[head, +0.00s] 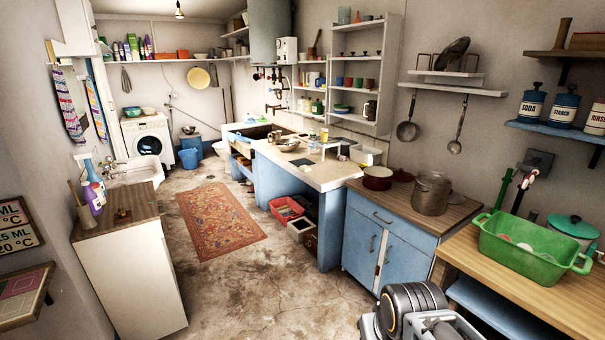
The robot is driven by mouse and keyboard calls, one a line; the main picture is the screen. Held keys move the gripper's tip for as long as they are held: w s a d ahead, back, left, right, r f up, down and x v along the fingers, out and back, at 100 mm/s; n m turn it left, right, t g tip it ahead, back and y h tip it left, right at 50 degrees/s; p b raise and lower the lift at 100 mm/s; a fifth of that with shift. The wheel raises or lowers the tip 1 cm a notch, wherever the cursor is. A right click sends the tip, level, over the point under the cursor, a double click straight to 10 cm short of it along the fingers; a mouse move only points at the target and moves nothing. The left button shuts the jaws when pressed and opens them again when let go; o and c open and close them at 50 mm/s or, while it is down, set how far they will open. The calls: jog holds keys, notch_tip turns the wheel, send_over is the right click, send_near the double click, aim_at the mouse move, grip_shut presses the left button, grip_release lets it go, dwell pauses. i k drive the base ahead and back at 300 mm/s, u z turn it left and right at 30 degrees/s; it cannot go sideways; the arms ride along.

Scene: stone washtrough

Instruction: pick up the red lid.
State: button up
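A dark red lid (403,176) appears small at the back of the wooden top of the blue cabinet (390,238), close to the wall. It sits between a dark red pot (377,179) on its left and a grey metal pot (431,195) on its right. The metal pot stands nearer and close beside it. The lid's exact tilt is too small to tell. Part of my own arm shows at the bottom edge of the head view, but my gripper's fingers are not in view.
A green basin (530,243) stands on the wooden table (522,288) at the right, with a teal-lidded pot (573,228) behind it. A wall shelf (453,90) with hanging ladles is above the cabinet. The floor (285,300) before the cabinet is clear; a patterned rug (219,220) lies farther back.

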aim_at(401, 176)
jog(key=u, duration=0.25)
jog(key=i, duration=2.15)
jog(key=z, duration=0.85)
jog(key=i, duration=1.45)
jog(key=z, duration=0.8)
jog(key=i, duration=0.25)
jog(key=z, duration=0.2)
